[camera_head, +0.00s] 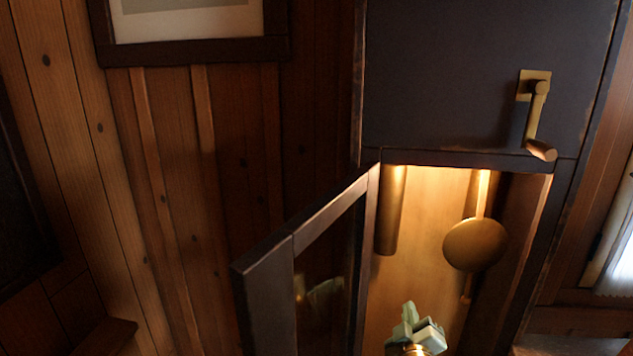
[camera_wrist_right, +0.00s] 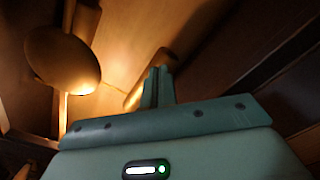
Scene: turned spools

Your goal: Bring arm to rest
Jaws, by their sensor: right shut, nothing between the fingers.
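My right gripper (camera_head: 418,328) is at the bottom of the head view, in front of the lit opening of a tall dark clock case (camera_head: 455,90). Its pale green fingers are shut with nothing between them. In the wrist view the closed fingers (camera_wrist_right: 158,86) point into the case. A round brass pendulum bob (camera_head: 475,244) hangs above and to the right of the gripper in the head view; the bob (camera_wrist_right: 62,60) is at the left in the wrist view. The gripper looks apart from it. My left gripper is not in view.
The case's glazed door (camera_head: 300,250) stands open to the left of my gripper. A brass cylindrical weight (camera_head: 391,210) hangs inside on the left. A brass crank handle (camera_head: 536,110) sticks out above the opening. A framed picture (camera_head: 190,45) hangs on the plank wall.

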